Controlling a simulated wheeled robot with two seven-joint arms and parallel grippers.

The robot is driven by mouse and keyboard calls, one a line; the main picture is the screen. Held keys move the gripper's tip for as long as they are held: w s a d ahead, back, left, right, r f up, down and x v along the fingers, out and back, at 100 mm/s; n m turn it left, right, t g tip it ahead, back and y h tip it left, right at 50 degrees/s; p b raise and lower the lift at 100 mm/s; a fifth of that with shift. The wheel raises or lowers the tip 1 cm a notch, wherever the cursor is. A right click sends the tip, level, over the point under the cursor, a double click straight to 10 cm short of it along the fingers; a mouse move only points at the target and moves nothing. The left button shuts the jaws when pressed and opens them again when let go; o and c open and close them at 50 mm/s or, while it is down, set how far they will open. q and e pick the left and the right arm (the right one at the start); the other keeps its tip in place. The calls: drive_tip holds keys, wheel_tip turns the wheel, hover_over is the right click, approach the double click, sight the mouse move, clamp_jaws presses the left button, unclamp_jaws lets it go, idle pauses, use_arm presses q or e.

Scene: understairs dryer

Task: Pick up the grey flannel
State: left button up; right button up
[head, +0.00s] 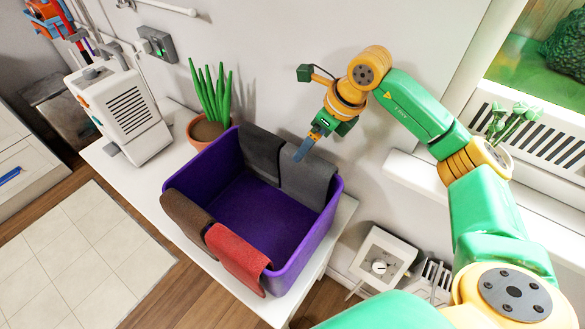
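A purple bin (228,204) stands on a white surface, with cloths draped over its rim. On the far rim hang two greyish cloths side by side: a darker charcoal one (260,155) at left and a grey flannel (308,184) at right. A brown cloth (187,219) and a red cloth (238,257) hang over the near rim. My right gripper (301,153) points down at the top of the grey flannel, near where the two far cloths meet. Its fingers appear edge-on, so their gap and any contact are unclear. My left gripper is out of view.
A potted plant (210,100) and a white appliance (122,108) stand left of the bin. The wall (285,55) rises close behind it. A small white dial device (380,264) sits lower right. A window ledge (480,205) is at right.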

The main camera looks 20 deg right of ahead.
sight(313, 159)
drive_tip(key=shift+w+d+f, duration=0.4)
drive_tip(key=shift+w+f, duration=0.1)
drive_tip(key=shift+w, duration=0.1)
drive_tip(key=s+f+p, duration=0.1)
drive_tip(key=s+a+f+p, duration=0.1)
drive_tip(key=s+p, duration=0.1)
drive_tip(key=shift+a, duration=0.15)
drive_tip(key=x, duration=0.3)
drive_tip(key=shift+w+d+f, duration=0.1)
drive_tip(key=shift+d+f, duration=0.2)
drive_tip(key=shift+d, duration=0.1)
drive_tip(key=shift+w+a+f, duration=0.1)
drive_tip(key=shift+w, duration=0.15)
drive_tip(key=shift+s, duration=0.3)
drive_tip(key=shift+w+f+b, duration=0.15)
drive_tip(key=shift+b, duration=0.15)
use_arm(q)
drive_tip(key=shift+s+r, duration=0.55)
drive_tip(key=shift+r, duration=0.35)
use_arm(e)
drive_tip(key=shift+c, duration=0.2)
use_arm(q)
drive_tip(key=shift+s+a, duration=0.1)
use_arm(e)
clamp_jaws()
